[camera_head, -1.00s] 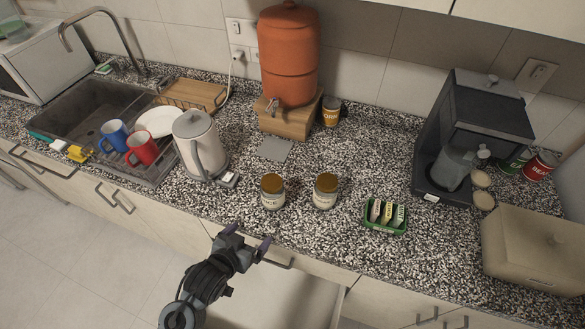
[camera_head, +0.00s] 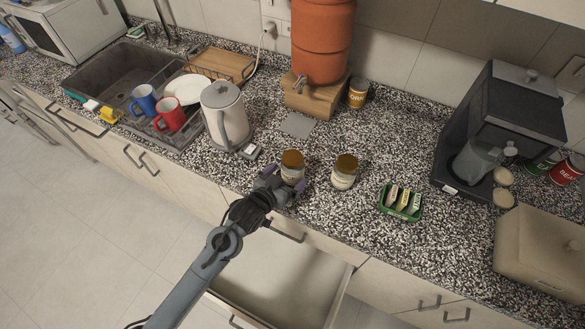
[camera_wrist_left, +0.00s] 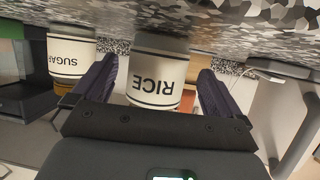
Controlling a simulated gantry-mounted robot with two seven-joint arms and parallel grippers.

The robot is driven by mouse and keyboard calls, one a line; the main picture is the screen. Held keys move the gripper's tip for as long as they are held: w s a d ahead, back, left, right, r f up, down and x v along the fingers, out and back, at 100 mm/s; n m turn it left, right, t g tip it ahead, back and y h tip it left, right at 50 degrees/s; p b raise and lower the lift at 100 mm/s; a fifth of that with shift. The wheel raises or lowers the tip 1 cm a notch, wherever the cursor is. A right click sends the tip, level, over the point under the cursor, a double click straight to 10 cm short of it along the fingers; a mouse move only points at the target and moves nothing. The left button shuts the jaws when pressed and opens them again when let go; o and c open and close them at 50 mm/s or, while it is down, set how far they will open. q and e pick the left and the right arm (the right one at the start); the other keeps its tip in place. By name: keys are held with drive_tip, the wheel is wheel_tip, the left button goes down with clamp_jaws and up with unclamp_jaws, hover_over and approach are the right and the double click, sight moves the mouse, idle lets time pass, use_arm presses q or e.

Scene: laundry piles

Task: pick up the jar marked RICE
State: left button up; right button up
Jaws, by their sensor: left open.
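The jar marked RICE (camera_wrist_left: 157,75) shows upside down in the left wrist view, between my left gripper's two fingers, with its label facing the camera. In the head view this jar (camera_head: 292,165) has a brown lid and stands on the speckled counter near the front edge. My left gripper (camera_head: 283,182) is open, its fingers on either side of the jar; a small gap shows beside each finger in the wrist view. The gripper partly hides the jar's lower part in the head view. My right gripper is not in view.
A similar jar marked SUGAR (camera_wrist_left: 68,58) stands close by, to the right in the head view (camera_head: 344,172). A kettle (camera_head: 226,118) is to the left and a green tray of packets (camera_head: 401,213) to the right. An open drawer (camera_head: 280,277) lies below the counter edge.

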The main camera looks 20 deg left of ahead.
sight(292, 172)
use_arm(q)
drive_tip(key=shift+x, duration=1.8)
drive_tip(key=shift+s+f, duration=0.1)
drive_tip(key=shift+f, duration=0.05)
drive_tip(key=shift+c, duration=0.2)
drive_tip(key=c, duration=1.2)
drive_tip(key=shift+c, duration=0.8)
drive_tip(key=shift+r, duration=0.2)
